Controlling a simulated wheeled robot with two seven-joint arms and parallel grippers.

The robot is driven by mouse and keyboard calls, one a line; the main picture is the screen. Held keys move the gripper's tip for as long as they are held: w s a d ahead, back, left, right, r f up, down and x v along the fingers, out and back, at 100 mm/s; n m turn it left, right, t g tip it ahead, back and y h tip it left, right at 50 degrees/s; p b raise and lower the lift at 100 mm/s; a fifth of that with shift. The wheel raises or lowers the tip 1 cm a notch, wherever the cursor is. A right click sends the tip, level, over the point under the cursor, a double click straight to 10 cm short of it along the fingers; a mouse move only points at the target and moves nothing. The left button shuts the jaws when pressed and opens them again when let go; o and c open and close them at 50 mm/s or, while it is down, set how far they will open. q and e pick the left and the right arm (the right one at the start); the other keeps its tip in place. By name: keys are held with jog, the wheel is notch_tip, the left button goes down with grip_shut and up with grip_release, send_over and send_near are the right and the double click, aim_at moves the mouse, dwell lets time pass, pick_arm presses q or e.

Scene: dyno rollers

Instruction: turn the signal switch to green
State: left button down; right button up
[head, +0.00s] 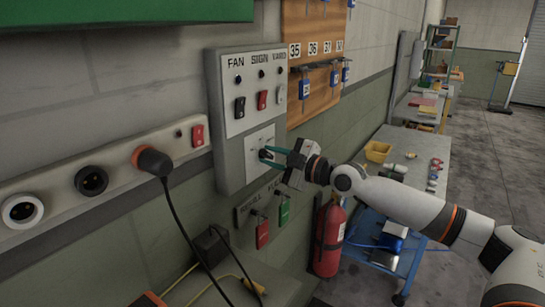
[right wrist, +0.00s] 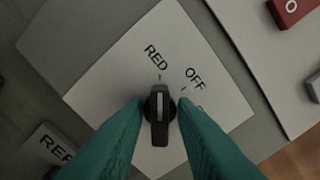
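The signal switch is a black rotary knob (right wrist: 159,118) with a white line, on a white plate (right wrist: 105,85) on the wall panel. The white line points up to the mark by RED; OFF is to the right of it, and a third label is mostly hidden by a finger. In the head view the knob (head: 263,153) sits low on the grey panel. My right gripper (right wrist: 160,104) has its teal fingers on either side of the knob, with small gaps beside its handle. It also shows at the panel in the head view (head: 270,156). My left gripper is not in view.
Above the plate are several rocker switches (head: 262,100). Below hang red and green tags (head: 262,232). A socket strip (head: 110,170) with a black plug and cable is at left. A wooden lock board (head: 315,60), fire extinguisher (head: 329,240) and blue cart (head: 375,262) are to the right.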

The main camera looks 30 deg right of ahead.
jog(key=shift+m, duration=0.3)
jog(key=m+b, duration=0.1)
jog(key=m, duration=0.2)
jog(key=shift+b, duration=0.3)
jog(key=m, duration=0.3)
jog(key=shift+d, duration=0.1)
pick_arm(q)
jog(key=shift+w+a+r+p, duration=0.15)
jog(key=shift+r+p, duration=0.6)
jog(key=shift+p, duration=0.4)
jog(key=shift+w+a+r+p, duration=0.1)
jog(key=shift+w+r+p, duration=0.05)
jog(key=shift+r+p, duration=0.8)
pick_arm(e)
jog(key=shift+w+d+r+m, duration=0.1)
jog(key=shift+m, duration=3.3)
jog(key=shift+r+m, duration=0.1)
jog(key=shift+m, duration=3.3)
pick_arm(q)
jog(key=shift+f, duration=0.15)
pick_arm(e)
jog(key=shift+f, duration=0.1)
